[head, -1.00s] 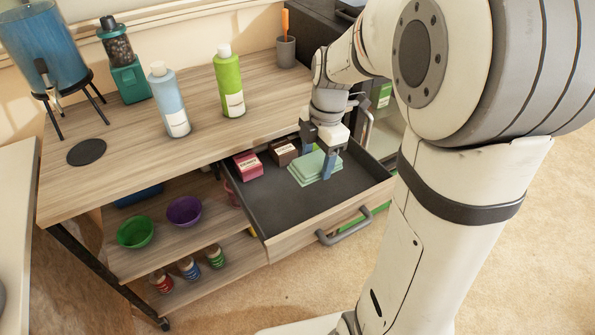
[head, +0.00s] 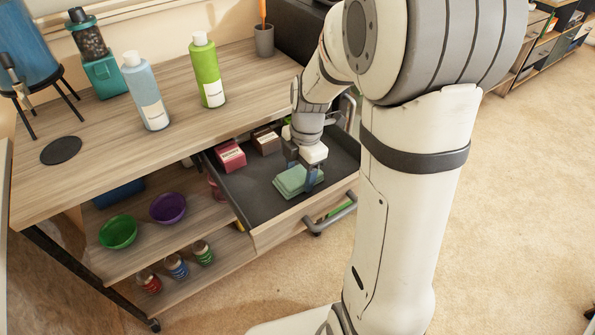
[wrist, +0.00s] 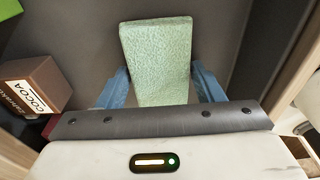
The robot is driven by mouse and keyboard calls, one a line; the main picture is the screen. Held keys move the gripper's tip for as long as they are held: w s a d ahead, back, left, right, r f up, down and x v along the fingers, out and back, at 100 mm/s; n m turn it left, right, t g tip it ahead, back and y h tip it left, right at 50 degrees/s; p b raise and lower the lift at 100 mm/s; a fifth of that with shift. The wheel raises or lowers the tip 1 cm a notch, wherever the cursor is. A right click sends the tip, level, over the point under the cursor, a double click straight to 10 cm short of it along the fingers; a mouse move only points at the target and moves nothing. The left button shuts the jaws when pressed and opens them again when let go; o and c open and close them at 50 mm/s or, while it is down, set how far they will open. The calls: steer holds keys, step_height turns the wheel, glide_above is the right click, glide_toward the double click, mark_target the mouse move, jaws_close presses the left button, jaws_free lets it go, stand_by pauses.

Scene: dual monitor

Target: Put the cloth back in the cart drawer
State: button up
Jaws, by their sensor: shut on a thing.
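The folded pale green cloth (head: 292,181) is inside the open, dark-lined cart drawer (head: 255,203), towards its front. My gripper (head: 311,176) reaches down into the drawer and is shut on the cloth. In the wrist view the cloth (wrist: 160,60) stands between the two blue fingers (wrist: 163,88), its far end reaching beyond them. I cannot tell whether its underside touches the drawer floor. The drawer's grey handle (head: 332,214) is on its wooden front.
A red box (head: 230,156) and a brown cocoa box (head: 266,139) stand at the drawer's back. Bottles, including a green one (head: 208,70), stand on the cart top. Bowls and small jars fill the shelves below. The carpet in front is clear.

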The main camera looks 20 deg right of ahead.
mark_target(305, 171)
steer(key=o, duration=0.9)
steer(key=shift+f, duration=0.1)
step_height(305, 171, up, 12)
steer(key=d+p, duration=0.1)
steer(key=p, duration=0.2)
steer(key=s+m, duration=0.4)
steer(key=m, duration=0.3)
steer(key=s+a+m+t+h, duration=0.1)
steer(key=s+m, duration=0.4)
steer(key=m, duration=0.2)
steer(key=s+f+m+t, duration=0.1)
steer(key=s+m, duration=0.3)
steer(key=m, duration=0.3)
steer(key=shift+s+a+m, duration=0.35)
steer(key=shift+s+m, duration=0.05)
